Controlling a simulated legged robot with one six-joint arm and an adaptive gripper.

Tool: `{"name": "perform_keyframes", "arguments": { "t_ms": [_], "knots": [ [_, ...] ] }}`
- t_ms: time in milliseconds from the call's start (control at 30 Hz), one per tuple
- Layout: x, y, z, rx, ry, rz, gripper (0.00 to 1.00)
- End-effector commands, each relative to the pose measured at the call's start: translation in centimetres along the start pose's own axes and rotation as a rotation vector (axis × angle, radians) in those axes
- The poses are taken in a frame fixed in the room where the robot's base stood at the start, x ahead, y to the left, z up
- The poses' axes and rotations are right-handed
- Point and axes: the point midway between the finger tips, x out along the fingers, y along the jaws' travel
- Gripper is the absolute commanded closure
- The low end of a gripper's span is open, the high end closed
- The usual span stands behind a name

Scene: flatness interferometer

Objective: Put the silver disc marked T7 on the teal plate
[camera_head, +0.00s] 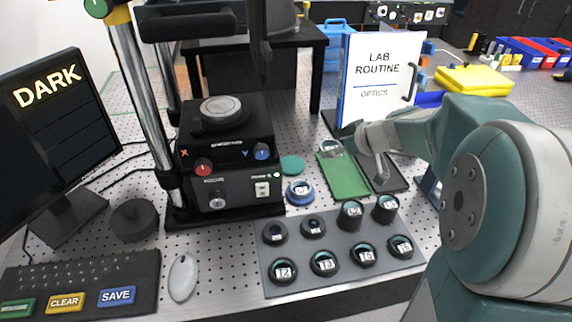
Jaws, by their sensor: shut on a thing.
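My gripper (384,176) points down over the dark tray right of the green tray. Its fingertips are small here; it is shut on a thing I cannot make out. A pale disc (331,147) with an unreadable label shows at the far end of the green tray (344,181), left of my gripper; I cannot tell whether they touch. No T7 mark is legible. A small round teal plate (292,164) lies bare on the perforated table, left of the green tray. A silver disc (221,108) sits on top of the black interferometer (225,150), its label not visible.
A grey rack (310,286) at the front holds several dark round pieces, some marked T2, T3 and T5. A blue ring piece (300,191) stands behind it. A white LAB ROUTINE board (381,75) stands behind my gripper. A monitor (45,130) and keyboard (80,285) fill the left.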

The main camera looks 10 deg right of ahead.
Motion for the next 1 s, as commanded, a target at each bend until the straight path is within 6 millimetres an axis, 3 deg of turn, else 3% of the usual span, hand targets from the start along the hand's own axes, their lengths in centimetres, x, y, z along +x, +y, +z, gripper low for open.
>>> {"name": "perform_keyframes", "arguments": {
  "t_ms": [167, 500, 700, 1000],
  "knots": [
    [2.4, 0.1, -0.4, 0.001, -0.002, -0.005, 0.80],
    [10.5, -1.1, -3.3, -0.008, -0.009, 0.001, 0.80],
    [14.6, -0.7, -2.2, -0.003, -0.008, 0.002, 0.80],
    [17.8, -0.6, -1.4, -0.001, -0.007, 0.002, 0.80]
  ]
}}
